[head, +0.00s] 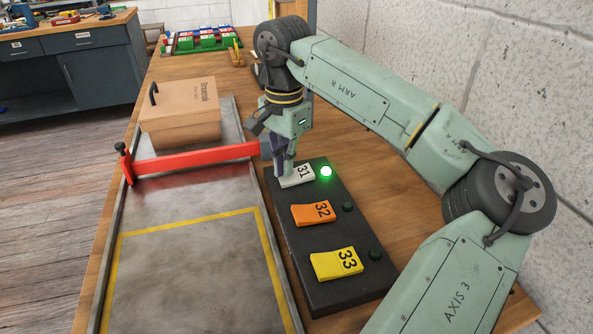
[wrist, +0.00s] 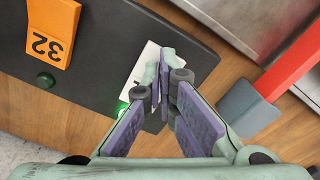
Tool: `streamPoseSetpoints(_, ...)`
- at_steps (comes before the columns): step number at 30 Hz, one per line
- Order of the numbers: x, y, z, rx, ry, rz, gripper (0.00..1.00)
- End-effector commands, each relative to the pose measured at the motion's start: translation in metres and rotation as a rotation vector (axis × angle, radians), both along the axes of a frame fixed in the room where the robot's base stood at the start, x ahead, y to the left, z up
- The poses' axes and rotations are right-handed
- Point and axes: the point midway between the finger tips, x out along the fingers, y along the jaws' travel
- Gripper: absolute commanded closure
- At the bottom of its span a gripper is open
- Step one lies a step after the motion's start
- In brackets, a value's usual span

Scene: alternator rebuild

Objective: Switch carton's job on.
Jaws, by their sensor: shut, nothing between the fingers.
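A dark switch panel (head: 310,281) lies on the bench with three numbered plates: white 31 (head: 302,173), orange 32 (head: 314,212) and yellow 33 (head: 337,263). The green lamp (head: 326,172) beside 31 is lit; the lamps beside 32 (head: 348,207) and 33 (head: 376,254) are dark. My gripper (head: 284,174) is shut and empty, its tips at the left end of plate 31, touching or just above it. In the wrist view, the fingers (wrist: 164,76) hide part of white plate 31 (wrist: 143,72). The brown carton (head: 180,120) stands behind a red barrier bar (head: 195,160).
The carton is on a metal track (head: 190,270) with a yellow-outlined, empty area in front of the bar. A grey post (wrist: 245,108) stands close to my gripper. A wall is on the right. Red, green and blue bins (head: 205,40) stand at the back.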

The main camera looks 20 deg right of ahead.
Motion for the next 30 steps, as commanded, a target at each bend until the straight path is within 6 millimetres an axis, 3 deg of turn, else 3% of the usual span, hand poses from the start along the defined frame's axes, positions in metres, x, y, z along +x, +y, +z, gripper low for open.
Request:
streamPoseSetpoints(21, 0.0, 0.0, 0.062, 0.0, -0.001, 0.001, 1.0)
streamPoseSetpoints(30, 0.0, 0.0, 0.065, 0.0, -0.001, 0.001, 1.0)
